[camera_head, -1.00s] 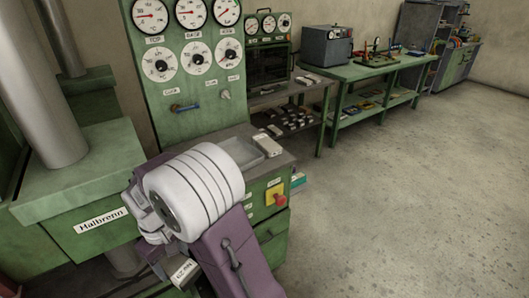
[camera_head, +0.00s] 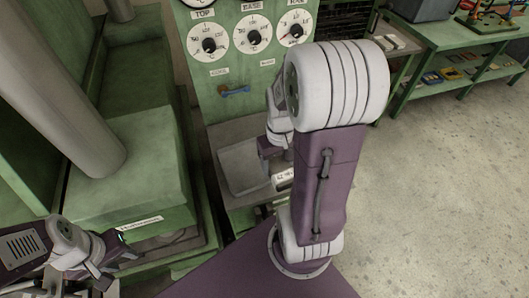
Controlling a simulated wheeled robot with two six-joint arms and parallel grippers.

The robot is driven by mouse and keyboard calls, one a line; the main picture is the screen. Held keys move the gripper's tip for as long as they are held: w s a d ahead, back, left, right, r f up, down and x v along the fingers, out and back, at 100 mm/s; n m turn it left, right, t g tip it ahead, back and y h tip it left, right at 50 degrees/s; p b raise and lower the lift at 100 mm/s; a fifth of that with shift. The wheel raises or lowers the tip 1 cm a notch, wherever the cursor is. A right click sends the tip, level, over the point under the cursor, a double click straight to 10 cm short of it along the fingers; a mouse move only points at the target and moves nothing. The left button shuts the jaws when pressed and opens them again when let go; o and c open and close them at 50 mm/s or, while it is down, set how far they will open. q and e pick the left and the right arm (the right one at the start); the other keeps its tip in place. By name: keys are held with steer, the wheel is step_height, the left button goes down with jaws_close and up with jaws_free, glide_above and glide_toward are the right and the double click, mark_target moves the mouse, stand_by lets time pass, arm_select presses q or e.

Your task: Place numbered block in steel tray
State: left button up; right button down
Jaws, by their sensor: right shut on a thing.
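The steel tray (camera_head: 238,168) is a shallow grey tray on the bench top below the gauge panel. My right gripper (camera_head: 274,158) is over the tray's right side, partly hidden by my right arm. It is shut on the numbered block (camera_head: 284,179), a pale block with dark lettering, only partly visible. I cannot tell whether the block touches the tray. My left gripper (camera_head: 116,268) is at the lower left, with its fingers apart and nothing seen between them.
A green press (camera_head: 130,170) stands on the left. A green table (camera_head: 440,40) is at the upper right, with open floor (camera_head: 450,180) in front.

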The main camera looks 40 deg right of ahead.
steer(key=w+d+f, duration=0.1)
steer(key=w+f, duration=0.1)
steer(key=w, duration=0.1)
steer(key=w+f, duration=0.2)
steer(key=w, duration=0.2)
steer(key=w+d+f, duration=0.1)
steer(key=w+f, duration=0.1)
steer(key=w, duration=0.1)
steer(key=shift+w+d+f+p, duration=0.15)
steer(key=shift+d+p, duration=0.15)
steer(key=shift+w+f, duration=0.2)
steer(key=shift+w, duration=0.2)
step_height(320, 180, down, 4)
steer(key=shift+d+f, duration=0.1)
steer(key=shift+f, duration=0.1)
steer(key=shift+c, duration=1.9)
jaws_free()
